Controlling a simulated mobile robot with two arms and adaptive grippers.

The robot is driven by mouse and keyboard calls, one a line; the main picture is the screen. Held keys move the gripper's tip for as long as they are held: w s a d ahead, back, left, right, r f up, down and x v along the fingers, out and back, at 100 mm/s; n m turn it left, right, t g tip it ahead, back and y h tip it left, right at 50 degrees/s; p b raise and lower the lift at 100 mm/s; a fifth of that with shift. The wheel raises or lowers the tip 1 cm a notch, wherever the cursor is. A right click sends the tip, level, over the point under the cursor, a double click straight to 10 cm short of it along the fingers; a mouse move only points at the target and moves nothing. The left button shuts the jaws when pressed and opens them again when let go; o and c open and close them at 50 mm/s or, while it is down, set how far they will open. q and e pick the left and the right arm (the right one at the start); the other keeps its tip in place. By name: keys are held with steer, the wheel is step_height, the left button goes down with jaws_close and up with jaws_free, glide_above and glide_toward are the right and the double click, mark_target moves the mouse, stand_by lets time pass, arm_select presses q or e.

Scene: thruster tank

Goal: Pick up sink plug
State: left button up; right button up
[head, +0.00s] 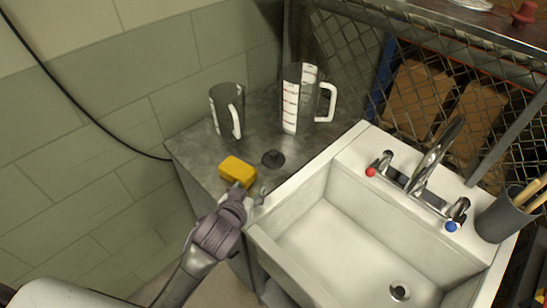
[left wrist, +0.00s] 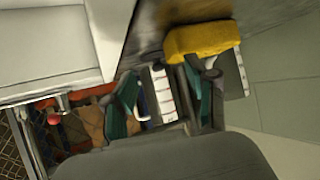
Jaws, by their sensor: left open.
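The sink plug (head: 273,158) is a small dark round disc with a raised knob. It lies on the grey metal counter (head: 195,143), left of the white sink. My left gripper (head: 252,192) is at the counter's front edge, nearer the camera than the plug and beside a yellow sponge (head: 237,171). In the left wrist view its two fingers (left wrist: 165,85) are apart with nothing held between them. My right gripper is not in view.
Two measuring jugs (head: 228,112) (head: 300,98) stand behind the plug. The sponge also shows close to a finger in the left wrist view (left wrist: 203,38). The white sink (head: 345,240) has a tap (head: 425,172) and a dark cup (head: 500,220) at its right.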

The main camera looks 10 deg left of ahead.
arm_select(q)
steer(key=t, duration=0.2)
glide_toward(273, 153)
steer(key=w, duration=0.1)
steer(key=w+f, duration=0.1)
steer(key=w, duration=0.1)
steer(key=shift+w+a+f+h+p, duration=0.2)
steer(key=shift+a+f+h+p, duration=0.1)
steer(key=shift+h+p, duration=0.1)
steer(key=shift+w+d+f, duration=0.1)
steer(key=shift+w+f, duration=0.05)
steer(key=shift+w, duration=0.6)
steer(key=p+x, duration=0.1)
steer(key=x, duration=0.3)
steer(key=shift+w+d+f, duration=0.1)
steer(key=shift+w+f, duration=0.05)
jaws_close()
